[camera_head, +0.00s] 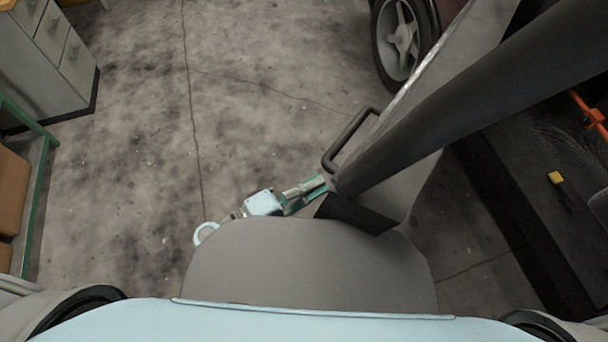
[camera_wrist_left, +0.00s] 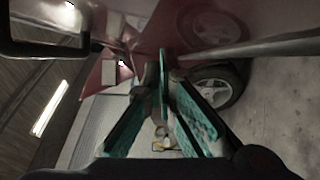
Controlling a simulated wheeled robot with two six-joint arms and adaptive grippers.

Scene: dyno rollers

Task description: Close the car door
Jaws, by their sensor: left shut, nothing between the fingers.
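The car door stands open. In the head view its dark frame (camera_head: 450,105) runs from the upper right down to the middle. A dark loop-shaped part (camera_head: 350,138), which I cannot identify for sure, sticks out on its left side. My left gripper (camera_head: 318,184) is at the lower end of the frame; I cannot tell if it touches. In the left wrist view, the teal fingers of the gripper (camera_wrist_left: 164,62) meet at the tips, with nothing between them. Dark red bodywork (camera_wrist_left: 225,18) lies beyond them. My right gripper is not in view.
A car wheel (camera_head: 400,38) is at the top; a wheel also shows in the left wrist view (camera_wrist_left: 215,88). The dark car interior is at right, with a yellow-topped item (camera_head: 556,178). A drawer cabinet (camera_head: 62,48) stands upper left. The concrete floor (camera_head: 130,150) between is clear.

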